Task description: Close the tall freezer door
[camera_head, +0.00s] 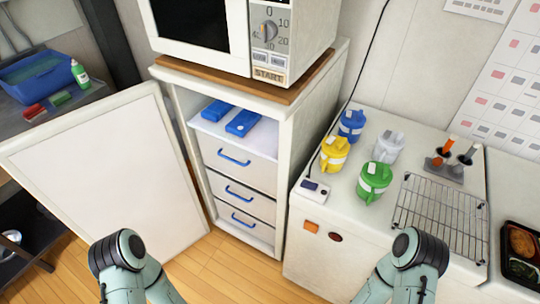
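The tall freezer (297,150) is a white upright cabinet in the middle of the view. Its front is open, showing a top shelf and three drawers with blue handles, all pushed in. The white freezer door (105,175) stands wide open, swung out to the left with its inner face toward me. The bends of my two arms show at the bottom edge, the left one in front of the door's lower part. Both grippers are out of view.
Two blue packs (243,122) lie on the freezer's top shelf. A microwave (245,35) sits on a wooden board on top. A white counter (335,225) with mugs and a wire rack (440,213) stands right. A sink counter (35,125) is left, behind the door.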

